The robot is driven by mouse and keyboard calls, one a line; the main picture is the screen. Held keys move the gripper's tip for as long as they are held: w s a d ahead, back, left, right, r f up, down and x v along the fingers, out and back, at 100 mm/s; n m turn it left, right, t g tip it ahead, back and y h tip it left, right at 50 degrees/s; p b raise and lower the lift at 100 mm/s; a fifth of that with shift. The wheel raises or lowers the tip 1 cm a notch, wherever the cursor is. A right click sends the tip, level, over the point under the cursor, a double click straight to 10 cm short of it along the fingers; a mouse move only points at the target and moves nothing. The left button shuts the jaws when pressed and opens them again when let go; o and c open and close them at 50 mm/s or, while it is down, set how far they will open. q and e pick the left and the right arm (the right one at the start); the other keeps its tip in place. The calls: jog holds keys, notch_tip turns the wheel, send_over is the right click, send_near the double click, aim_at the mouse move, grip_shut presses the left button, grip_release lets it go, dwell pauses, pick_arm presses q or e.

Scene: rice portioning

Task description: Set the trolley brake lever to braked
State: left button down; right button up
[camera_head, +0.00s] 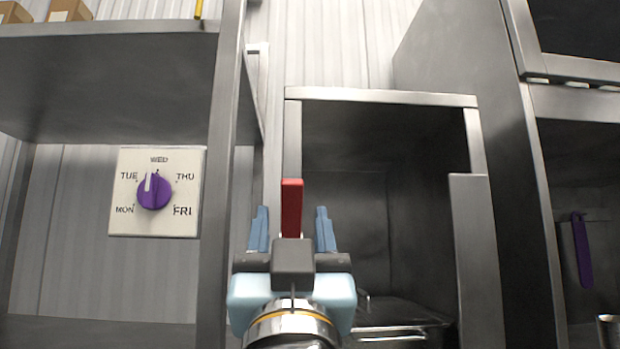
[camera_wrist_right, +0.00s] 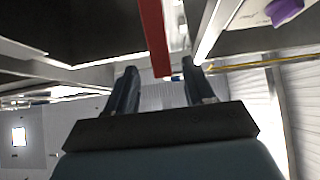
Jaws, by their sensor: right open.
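A red lever (camera_head: 291,208) stands upright at the front left edge of an open steel cabinet or trolley frame (camera_head: 380,96). My right gripper (camera_head: 291,230) is open, its two blue fingers on either side of the lever in the head view. In the right wrist view the red lever (camera_wrist_right: 154,35) comes down from the top, its end near the gap between the fingertips (camera_wrist_right: 160,75). I cannot tell whether the fingers touch it. The lever's lower part is hidden behind the gripper. My left gripper is not in view.
A panel with a purple day dial (camera_head: 154,191) hangs left, behind a steel post (camera_head: 222,170). A steel shelf (camera_head: 110,80) with boxes (camera_head: 70,10) is upper left. A purple strip (camera_head: 582,250) hangs at right. A metal pan (camera_head: 400,318) sits low inside the frame.

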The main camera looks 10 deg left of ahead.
aim_at(292, 201)
jog(key=p+x, duration=0.2)
jog(key=x, duration=0.5)
jog(key=shift+w+r, duration=0.15)
jog(key=shift+w, duration=0.05)
grip_shut()
